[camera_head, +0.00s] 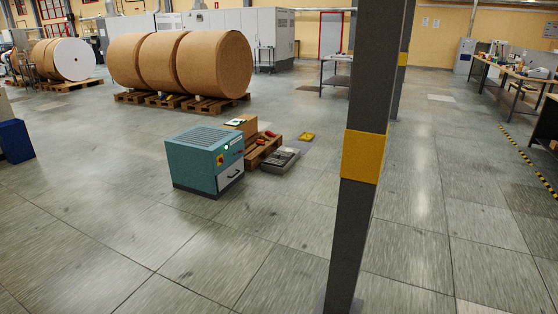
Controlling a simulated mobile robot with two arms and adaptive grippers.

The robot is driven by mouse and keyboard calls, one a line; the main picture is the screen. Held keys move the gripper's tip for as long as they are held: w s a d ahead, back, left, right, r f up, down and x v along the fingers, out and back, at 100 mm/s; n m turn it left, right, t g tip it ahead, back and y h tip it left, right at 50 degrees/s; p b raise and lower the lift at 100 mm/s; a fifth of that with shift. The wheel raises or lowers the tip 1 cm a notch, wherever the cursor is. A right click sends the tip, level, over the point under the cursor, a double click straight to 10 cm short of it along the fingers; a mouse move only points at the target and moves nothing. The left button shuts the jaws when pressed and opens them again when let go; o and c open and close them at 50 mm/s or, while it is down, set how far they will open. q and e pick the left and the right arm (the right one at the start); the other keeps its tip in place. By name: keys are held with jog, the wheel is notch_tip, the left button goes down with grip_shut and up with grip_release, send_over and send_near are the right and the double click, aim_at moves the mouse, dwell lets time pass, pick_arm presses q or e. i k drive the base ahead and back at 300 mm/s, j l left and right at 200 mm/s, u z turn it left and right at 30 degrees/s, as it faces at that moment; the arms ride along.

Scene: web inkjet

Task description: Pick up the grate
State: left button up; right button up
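No separate grate can be made out for certain in the head view. A teal cabinet (192,163) stands on the floor left of centre, with a slatted, grate-like panel (204,136) on its top. Right beside the cabinet, a flat grey item (280,160) lies on the floor, too small to tell in detail. Neither of my grippers shows in this view.
A dark pillar (376,70) with a yellow band rises right of centre. A wooden crate (261,152) and a yellow item (307,136) are near the cabinet. Large brown rolls (213,65) rest on pallets behind. Workbenches (515,72) line the right. The front floor is open.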

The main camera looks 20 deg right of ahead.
aim_at(278, 158)
jog(key=i, duration=1.65)
jog(key=i+z, duration=0.2)
jog(key=i, duration=0.3)
jog(key=i+z, duration=0.25)
jog(key=i, duration=0.25)
jog(key=i+j+z, duration=0.2)
jog(key=i, duration=0.3)
jog(key=i+j+z, duration=0.1)
jog(key=i+z, duration=0.15)
jog(key=i, duration=0.25)
jog(key=i+l+z, duration=0.1)
jog(key=i+z, duration=0.2)
jog(key=i, duration=0.5)
jog(key=i+j+z, duration=0.1)
jog(key=i+z, duration=0.15)
jog(key=i, duration=0.6)
jog(key=i+z, duration=0.2)
jog(key=i, duration=0.6)
jog(key=i+j+z, duration=0.2)
jog(key=i, duration=0.65)
jog(key=i+l+z, duration=0.2)
jog(key=i, duration=1.45)
jog(key=i+u, duration=0.2)
jog(key=u, duration=3.3)
